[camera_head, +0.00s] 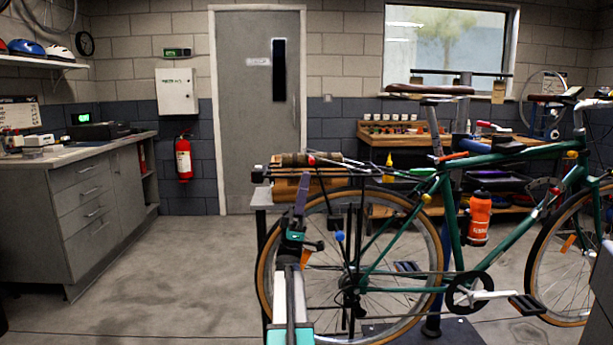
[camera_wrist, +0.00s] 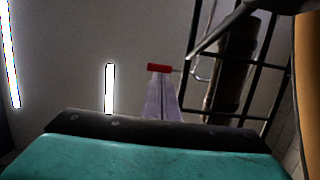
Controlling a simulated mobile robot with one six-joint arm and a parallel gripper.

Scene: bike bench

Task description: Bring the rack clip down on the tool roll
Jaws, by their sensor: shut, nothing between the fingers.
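The tool roll (camera_head: 297,159), a brownish-olive bundle, lies on the black rear rack (camera_head: 352,172) of the green bike. In the wrist view the roll (camera_wrist: 236,62) shows from below through the rack's bars. The rack clip's red end (camera_wrist: 158,68) and thin metal wire (camera_wrist: 200,77) stick out beside the rack; a small red piece (camera_head: 312,159) shows by the roll in the head view. My gripper (camera_head: 304,178) points up in front of the rack, shut and empty. Its pale purple fingers (camera_wrist: 160,85) end just below the red end; I cannot tell whether they touch.
A wooden box (camera_head: 290,188) sits behind the rack on a grey table. The rear wheel (camera_head: 428,280) is close to the right of my arm. A workbench (camera_head: 75,200) stands at left. The floor between is clear.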

